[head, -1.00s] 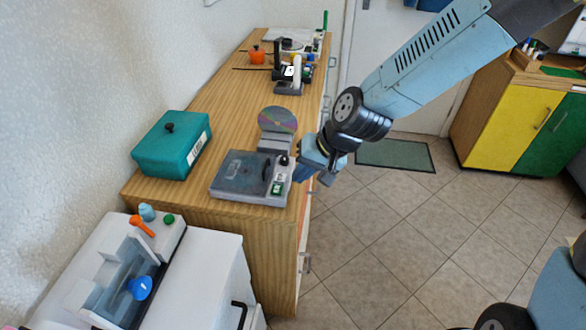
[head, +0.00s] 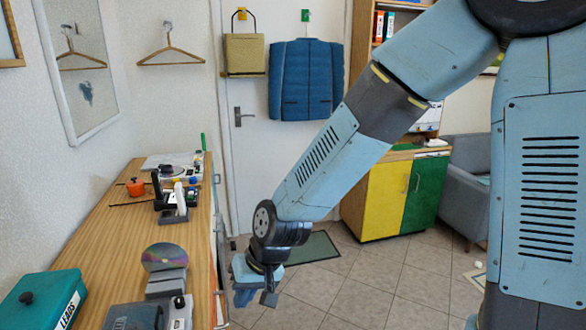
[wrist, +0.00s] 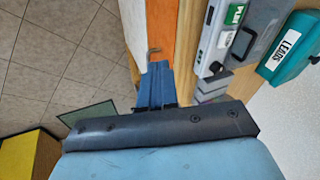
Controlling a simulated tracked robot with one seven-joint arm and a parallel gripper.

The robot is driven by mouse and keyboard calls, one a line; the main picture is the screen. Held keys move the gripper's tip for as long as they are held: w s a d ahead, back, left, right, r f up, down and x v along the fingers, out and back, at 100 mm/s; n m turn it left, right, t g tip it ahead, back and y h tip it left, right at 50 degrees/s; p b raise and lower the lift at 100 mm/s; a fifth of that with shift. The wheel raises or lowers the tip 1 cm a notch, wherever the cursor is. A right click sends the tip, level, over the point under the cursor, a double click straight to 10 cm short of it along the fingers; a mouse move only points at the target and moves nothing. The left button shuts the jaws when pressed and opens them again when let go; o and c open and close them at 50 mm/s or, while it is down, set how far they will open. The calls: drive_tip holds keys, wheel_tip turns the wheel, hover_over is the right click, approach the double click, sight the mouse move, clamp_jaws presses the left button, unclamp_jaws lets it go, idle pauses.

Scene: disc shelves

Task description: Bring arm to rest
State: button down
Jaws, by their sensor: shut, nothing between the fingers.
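My arm reaches down from the upper right of the head view, its blue and dark grey links bent at the elbow. My gripper (head: 256,292) hangs at its end, shut and empty, pointing downward. It is in the air beside the front of the wooden bench (head: 118,233), right of the grey disc device (head: 150,316). In the wrist view, the blue fingers (wrist: 155,84) are together, near the bench's drawer fronts, with nothing between them.
A yellow and green cabinet (head: 392,195) stands behind. The tiled floor (head: 340,285) between is open.

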drive_tip(key=w+d+r+m+t+h, duration=0.1)
drive_tip(key=w+d+r+t+h, duration=0.15)
drive_tip(key=d+r, duration=0.5)
drive_tip(key=w+d+r+m+t+h, duration=0.1)
drive_tip(key=w+d+r, duration=0.25)
drive_tip(key=d, duration=0.75)
drive_tip(key=s+d+r+m+t, duration=0.1)
drive_tip(key=s+d+r, duration=0.4)
drive_tip(key=d, duration=0.3)
drive_tip(key=s+d+r+m+t+h, duration=0.1)
drive_tip(key=s+d+r+m, duration=0.1)
drive_tip(key=s+d+r, duration=0.3)
drive_tip(key=d+r, duration=0.1)
drive_tip(key=d, duration=0.2)
drive_tip(key=shift+d+r, duration=0.3)
drive_tip(key=shift+r, duration=0.05)
